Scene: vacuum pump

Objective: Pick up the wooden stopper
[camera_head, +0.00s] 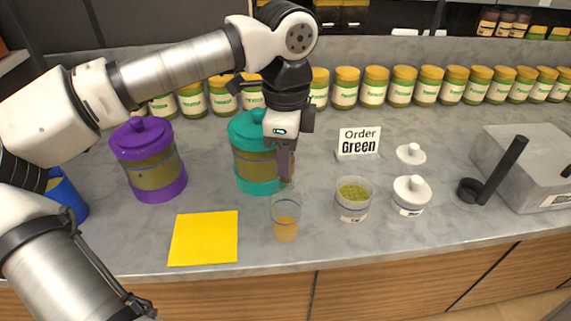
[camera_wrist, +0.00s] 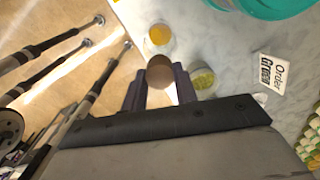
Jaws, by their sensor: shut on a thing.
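The wooden stopper (camera_wrist: 160,72) is a round brown piece between the two fingers of my gripper (camera_wrist: 160,90) in the wrist view. In the head view my gripper (camera_head: 286,165) points down and is shut on the stopper (camera_head: 288,180), which is partly hidden by the fingers. It is held above the counter, just over or behind a clear glass (camera_head: 286,222) with orange contents. The glass also shows beyond the stopper in the wrist view (camera_wrist: 158,38). Whether the stopper touches the glass cannot be told.
A teal-lidded canister (camera_head: 253,165) stands close behind my gripper. A jar of green bits (camera_head: 354,200), a white-lidded jar (camera_head: 410,197) and an "Order Green" sign (camera_head: 358,142) are to the right. A purple canister (camera_head: 148,165) and yellow sheet (camera_head: 203,238) are left.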

